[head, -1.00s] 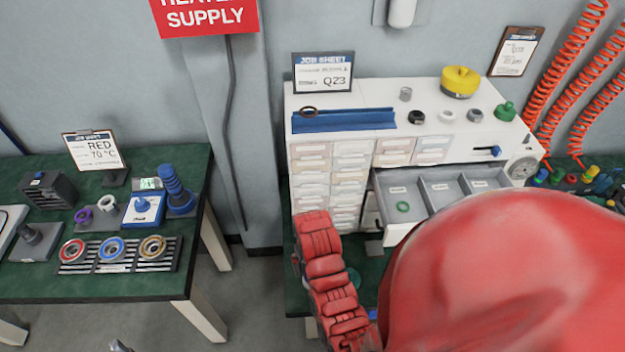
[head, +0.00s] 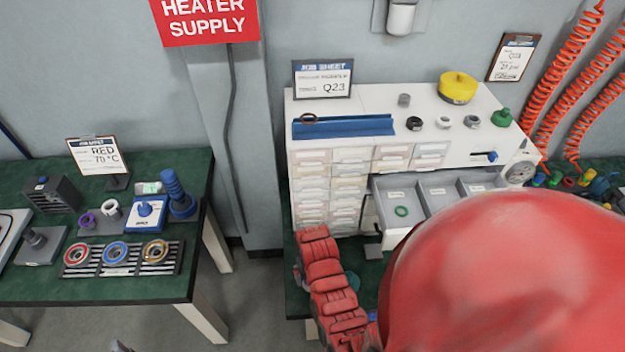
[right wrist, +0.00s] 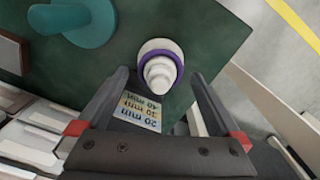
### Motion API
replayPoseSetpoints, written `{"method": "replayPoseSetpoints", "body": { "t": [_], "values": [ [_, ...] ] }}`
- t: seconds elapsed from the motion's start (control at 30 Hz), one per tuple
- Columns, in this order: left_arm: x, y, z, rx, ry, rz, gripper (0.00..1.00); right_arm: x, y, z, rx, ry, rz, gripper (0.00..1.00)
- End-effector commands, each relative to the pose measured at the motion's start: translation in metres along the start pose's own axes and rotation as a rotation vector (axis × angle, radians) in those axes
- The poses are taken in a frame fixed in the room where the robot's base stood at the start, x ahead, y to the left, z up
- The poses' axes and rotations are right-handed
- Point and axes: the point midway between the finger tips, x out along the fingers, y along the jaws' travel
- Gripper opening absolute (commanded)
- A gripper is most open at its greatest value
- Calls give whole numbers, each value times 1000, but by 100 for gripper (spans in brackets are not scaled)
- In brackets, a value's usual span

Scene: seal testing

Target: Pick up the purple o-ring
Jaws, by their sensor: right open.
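In the right wrist view the purple o-ring (right wrist: 160,52) sits around a white stepped cone (right wrist: 158,75) that stands on a green surface. My right gripper (right wrist: 160,80) is open, with one finger on each side of the cone's near end. The o-ring lies just beyond the fingertips, and nothing is held. In the head view my red arm covers this area, so the cone, its o-ring and the right gripper are hidden there.
A size label (right wrist: 140,112) lies beside the cone. A teal object (right wrist: 88,25) stands near it. The white drawer cabinet (head: 450,120) has an open drawer holding a green ring (head: 401,211).

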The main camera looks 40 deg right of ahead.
Motion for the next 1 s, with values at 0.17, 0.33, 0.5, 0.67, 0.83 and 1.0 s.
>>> {"method": "replayPoseSetpoints", "body": {
  "t": [0.17,0.33,0.5,0.67,0.83,1.0],
  "values": [
    [-3,0,0,0,0,0,72,3,0,0,0,0,0,100],
    [-3,0,0,0,0,0,72,3,0,0,0,0,0,100],
    [-3,0,0,0,0,0,72,3,0,0,0,0,0,95],
    [-3,0,0,0,0,0,72,3,0,0,0,0,0,66],
    [-3,0,0,0,0,0,72,3,0,0,0,0,0,35],
    [-3,0,0,0,0,0,72,3,0,0,0,0,0,6]
  ]
}}
